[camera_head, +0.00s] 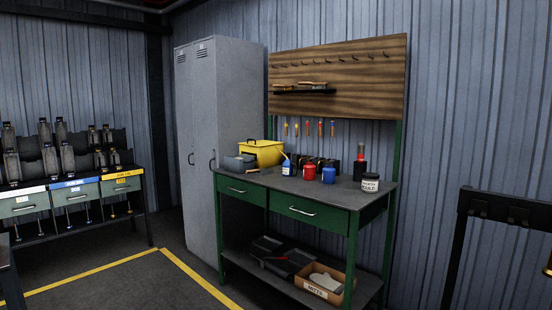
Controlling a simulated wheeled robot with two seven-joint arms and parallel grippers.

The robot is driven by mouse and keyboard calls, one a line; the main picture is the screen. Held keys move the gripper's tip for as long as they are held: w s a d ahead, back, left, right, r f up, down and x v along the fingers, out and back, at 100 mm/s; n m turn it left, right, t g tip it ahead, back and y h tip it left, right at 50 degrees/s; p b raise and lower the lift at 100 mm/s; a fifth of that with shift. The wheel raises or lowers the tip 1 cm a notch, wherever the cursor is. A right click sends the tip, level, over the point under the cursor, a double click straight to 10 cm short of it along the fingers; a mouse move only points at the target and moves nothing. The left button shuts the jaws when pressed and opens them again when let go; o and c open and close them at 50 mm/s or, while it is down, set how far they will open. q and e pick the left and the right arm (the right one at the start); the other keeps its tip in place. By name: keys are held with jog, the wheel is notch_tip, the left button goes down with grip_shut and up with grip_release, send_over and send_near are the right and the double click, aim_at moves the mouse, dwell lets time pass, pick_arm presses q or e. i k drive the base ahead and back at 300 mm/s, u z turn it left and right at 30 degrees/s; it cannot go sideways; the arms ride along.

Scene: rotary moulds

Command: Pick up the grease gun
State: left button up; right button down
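No object in the camera_head view is clearly recognisable as a grease gun. An upright dark object with a red band (359,166) stands at the back right of the green workbench's dark top (338,194). It may be the grease gun, but it is too small to tell. A thin red item (277,258) lies by dark trays on the bench's lower shelf, and its kind is unclear. Neither of my grippers is in view.
A yellow box (262,152), grey case (240,163), blue-and-white bottle (288,168), red can (309,172), blue can (329,175) and labelled jar (370,183) crowd the benchtop. A carton (318,292) is below. A grey locker (205,150) stands left. Floor before the bench is clear.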

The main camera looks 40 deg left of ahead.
aim_at(361, 146)
jog(key=u, duration=0.15)
jog(key=i, duration=1.5)
jog(key=u, duration=0.55)
